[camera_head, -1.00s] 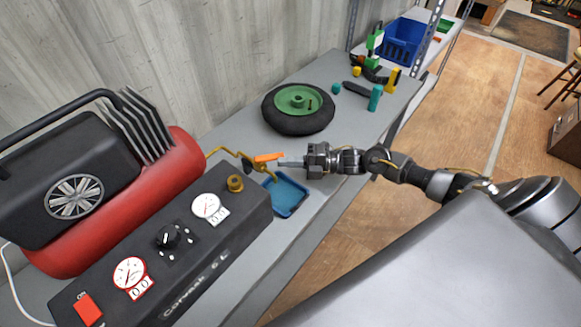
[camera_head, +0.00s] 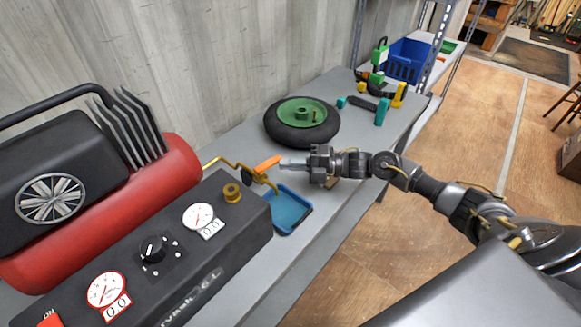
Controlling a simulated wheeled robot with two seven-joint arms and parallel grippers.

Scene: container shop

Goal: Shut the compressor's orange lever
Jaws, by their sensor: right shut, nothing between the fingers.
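The compressor (camera_head: 150,262) with its red tank and dark control panel stands on the bench at the left. The orange lever (camera_head: 268,163) sits on a brass pipe (camera_head: 232,166) beyond the panel's right end and slants up to the right. My right gripper (camera_head: 284,164) is shut, with its fingertips pointing left at the lever's right end. The tips look very near or touching it; I cannot tell which. My left gripper is not in view.
A blue tray (camera_head: 290,212) lies just below the lever. A wheel with a green hub (camera_head: 302,121) lies behind it. Clamps and small blocks (camera_head: 383,105) are farther back, near a blue crate (camera_head: 408,58). A wall bounds the back.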

